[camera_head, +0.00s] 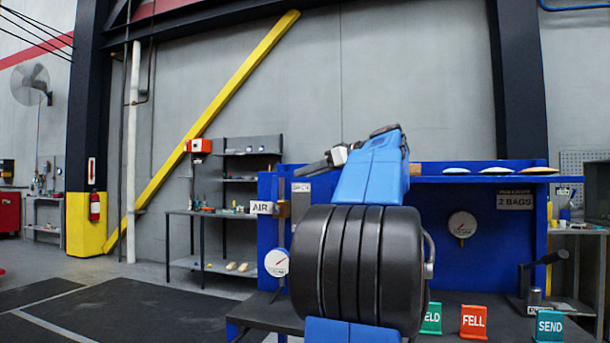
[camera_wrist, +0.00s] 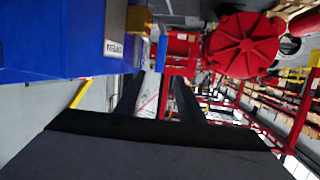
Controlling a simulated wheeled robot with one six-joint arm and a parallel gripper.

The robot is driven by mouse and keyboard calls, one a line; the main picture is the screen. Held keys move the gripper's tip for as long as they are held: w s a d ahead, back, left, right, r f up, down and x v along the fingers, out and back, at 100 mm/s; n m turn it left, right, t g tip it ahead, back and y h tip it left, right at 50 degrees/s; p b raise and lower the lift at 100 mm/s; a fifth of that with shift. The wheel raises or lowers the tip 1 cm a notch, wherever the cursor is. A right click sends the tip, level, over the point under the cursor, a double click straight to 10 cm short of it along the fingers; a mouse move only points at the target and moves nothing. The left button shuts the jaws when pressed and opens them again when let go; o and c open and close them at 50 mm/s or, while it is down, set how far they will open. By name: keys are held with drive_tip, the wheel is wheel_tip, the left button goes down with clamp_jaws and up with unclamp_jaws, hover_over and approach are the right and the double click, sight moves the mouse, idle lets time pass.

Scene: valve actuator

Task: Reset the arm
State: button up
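My arm, with a blue link and a black ribbed joint, rises in front of the blue workstation (camera_head: 465,205) in the head view. My gripper (camera_head: 303,170) shows small and dark beside the blue link, pointing left, above the workstation's left part. In the wrist view the two dark fingers of my gripper (camera_wrist: 155,95) stand apart with nothing seen between them. The wrist picture is tilted. A red round valve actuator body (camera_wrist: 243,45) shows beyond the fingers, apart from them.
The blue panel (camera_wrist: 60,40) fills the upper left of the wrist view. Gauges (camera_head: 463,225) hang on the workstation. Green, orange (camera_head: 474,321) and blue tags (camera_head: 549,325) stand on its bench. A shelf bench (camera_head: 210,213) stands behind left. The floor at left (camera_head: 130,305) is clear.

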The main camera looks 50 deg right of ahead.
idle(0.5)
drive_tip(key=w+a+f+m+g+y, duration=0.1)
drive_tip(key=a+f+g, duration=0.2)
drive_tip(key=a+f, duration=0.95)
drive_tip(key=a+f+m+g, duration=0.1)
drive_tip(key=a+f+g, duration=0.2)
drive_tip(key=a+f, duration=0.95)
drive_tip(key=s+a+f+g+h, duration=0.1)
drive_tip(key=s+a+f, duration=0.4)
drive_tip(key=f, duration=0.4)
drive_tip(key=s+a+f+g+h, duration=0.1)
drive_tip(key=s+a+f, duration=0.5)
drive_tip(key=s+f, duration=0.2)
drive_tip(key=s+a+f+g+h, duration=0.1)
drive_tip(key=s+a+f, duration=0.4)
drive_tip(key=f, duration=0.5)
drive_tip(key=shift+s+a+f+n+g, duration=0.25)
drive_tip(key=shift+s+a+g, duration=0.2)
drive_tip(key=shift+s, duration=0.45)
drive_tip(key=shift+c, duration=0.5)
drive_tip(key=shift+a+r, duration=0.1)
